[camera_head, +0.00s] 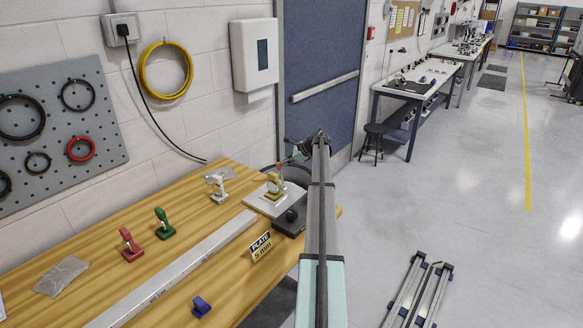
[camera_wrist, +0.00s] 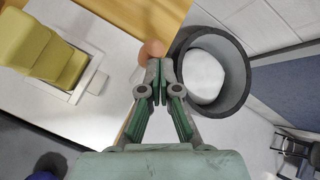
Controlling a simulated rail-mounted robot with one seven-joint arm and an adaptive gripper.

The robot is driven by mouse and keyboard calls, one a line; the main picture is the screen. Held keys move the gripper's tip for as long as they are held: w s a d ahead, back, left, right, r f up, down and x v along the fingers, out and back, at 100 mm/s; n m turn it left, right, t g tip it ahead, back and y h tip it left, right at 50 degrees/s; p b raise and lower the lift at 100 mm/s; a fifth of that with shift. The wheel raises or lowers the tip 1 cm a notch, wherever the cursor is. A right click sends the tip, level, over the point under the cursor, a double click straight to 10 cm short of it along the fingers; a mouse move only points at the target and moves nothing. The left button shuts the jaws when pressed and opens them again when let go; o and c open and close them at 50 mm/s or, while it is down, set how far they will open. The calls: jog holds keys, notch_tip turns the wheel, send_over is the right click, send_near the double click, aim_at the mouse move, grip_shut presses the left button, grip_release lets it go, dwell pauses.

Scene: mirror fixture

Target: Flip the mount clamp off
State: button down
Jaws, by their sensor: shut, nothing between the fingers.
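A yellow mount (camera_head: 274,186) stands on a white plate (camera_head: 256,205) at the far right end of the wooden bench. It is also large at the upper left in the wrist view (camera_wrist: 38,48). An orange-brown round knob (camera_wrist: 152,48) shows just beyond my fingertips in the wrist view. I cannot tell whether they touch it. How the knob joins the mount clamp is unclear. My gripper (camera_wrist: 160,66) is shut, with nothing between its fingers. In the head view my gripper is small, beside the mount, and partly hidden by my arm.
A grey round bin (camera_wrist: 243,75) with a white lining stands right of my gripper in the wrist view. On the wooden bench (camera_head: 190,200) are a white clamp (camera_head: 219,183), green clamp (camera_head: 164,224), red clamp (camera_head: 130,245), blue piece (camera_head: 201,306) and long metal ruler (camera_head: 175,268).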

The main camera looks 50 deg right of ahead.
jog(key=shift+s+r, duration=0.1)
jog(key=shift+r, duration=0.05)
jog(key=shift+r+p, duration=0.5)
jog(key=shift+r, duration=0.2)
jog(key=shift+s, duration=0.1)
jog(key=s+d+r+b, duration=0.2)
jog(key=d+r+b, duration=0.1)
jog(key=r, duration=0.7)
jog(key=shift+d+r, duration=0.4)
jog(key=shift+s+f, duration=0.15)
jog(key=shift+s, duration=0.05)
